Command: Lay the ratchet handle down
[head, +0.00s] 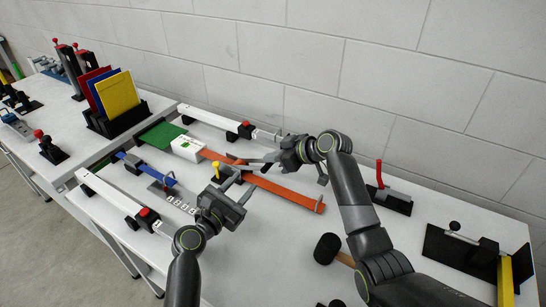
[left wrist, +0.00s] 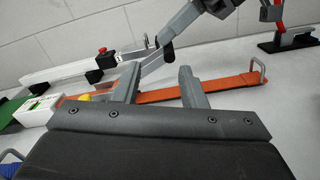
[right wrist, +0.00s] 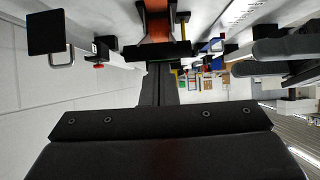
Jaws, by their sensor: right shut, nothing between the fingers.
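An orange strap (head: 285,190) lies along the table, also visible in the left wrist view (left wrist: 230,84). A black crossbar, apparently the ratchet handle's grip (right wrist: 155,51), spans the strap in the right wrist view. It looks raised above the strap in the left wrist view (left wrist: 168,51). My right gripper (head: 254,164) is shut and empty, its fingertips close to that bar; I cannot tell whether they touch. My left gripper (head: 228,180) is open and empty beside the strap, its fingers apart (left wrist: 158,88). The hinge is partly hidden.
A yellow knob (head: 215,166) stands just left of my left gripper. A white box (head: 187,148) sits at the strap's left end. White bars with red buttons (head: 215,122) lie behind and in front. A black mallet (head: 327,248) and red-handled clamp (head: 385,192) are to the right.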

